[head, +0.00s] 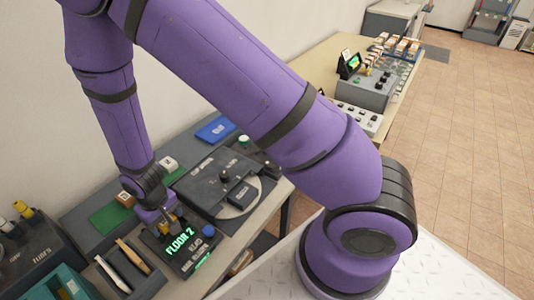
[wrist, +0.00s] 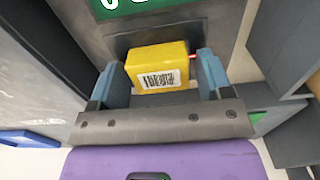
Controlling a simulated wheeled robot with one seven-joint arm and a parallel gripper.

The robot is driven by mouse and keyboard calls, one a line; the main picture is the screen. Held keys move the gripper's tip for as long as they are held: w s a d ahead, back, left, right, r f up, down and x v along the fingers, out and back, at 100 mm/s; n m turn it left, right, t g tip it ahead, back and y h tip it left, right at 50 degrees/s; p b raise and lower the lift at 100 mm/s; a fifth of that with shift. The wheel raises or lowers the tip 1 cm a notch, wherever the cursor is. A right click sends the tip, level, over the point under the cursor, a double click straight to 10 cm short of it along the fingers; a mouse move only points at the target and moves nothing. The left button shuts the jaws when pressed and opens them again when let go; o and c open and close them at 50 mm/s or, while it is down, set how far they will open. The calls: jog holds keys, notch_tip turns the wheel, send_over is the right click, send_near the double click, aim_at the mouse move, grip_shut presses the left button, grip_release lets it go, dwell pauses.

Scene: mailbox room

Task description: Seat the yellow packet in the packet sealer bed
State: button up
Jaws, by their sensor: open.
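The yellow packet (wrist: 160,66), with a white barcode label, sits between the two blue-grey fingers of my gripper (wrist: 161,70) in the wrist view. The fingers stand open, with a small gap at the right. The packet lies at a dark recess of a grey device with a green display (wrist: 125,5); whether it is fully down in the bed I cannot tell. In the head view my gripper (head: 168,225) is low over the dark device with the green "FLOOR 2" display (head: 180,243), which seems to be the packet sealer. The packet is mostly hidden there.
A dark grey machine with a round plate (head: 240,195) stands right of the display device. Dark slots with pale and orange sticks (head: 130,255) are at its left. A blue tray (head: 215,129) lies behind. Another bench with devices (head: 365,90) is farther back.

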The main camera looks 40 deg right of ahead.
jog(key=c, duration=0.9)
jog(key=shift+o, duration=0.2)
jog(key=shift+r, duration=2.25)
jog(key=shift+w, duration=0.1)
